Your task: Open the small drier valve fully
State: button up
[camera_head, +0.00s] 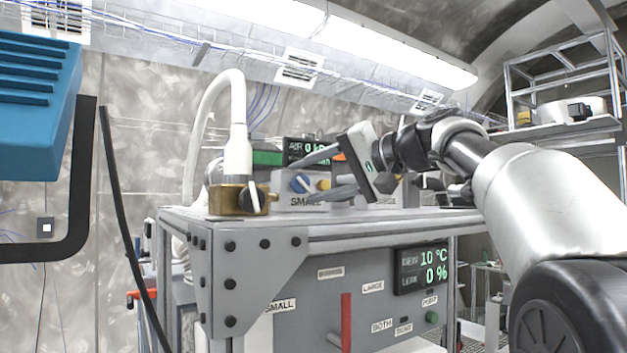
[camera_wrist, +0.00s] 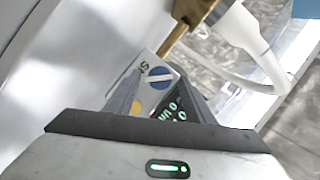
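A blue round knob with a white stripe (camera_head: 300,183) sits on a small light box labelled "SMALL" (camera_head: 302,202) on top of the steel bench. The knob also shows in the wrist view (camera_wrist: 158,77), its stripe tilted, beside a partly seen label. My gripper (camera_head: 310,177) points left at this box, one finger above the knob and one below in the head view. The fingers are apart with nothing clamped between them. In the wrist view my gripper (camera_wrist: 157,82) has its fingertips on either side of the knob. I cannot tell whether they touch it.
A brass fitting (camera_head: 229,198) with a dark knob and a white hose (camera_head: 236,120) stands left of the box. A yellow part (camera_head: 324,184) sits close by. The front panel has a red lever (camera_head: 347,320) and a display (camera_head: 421,268) reading 10 °C and 0 %.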

jog(key=c, duration=1)
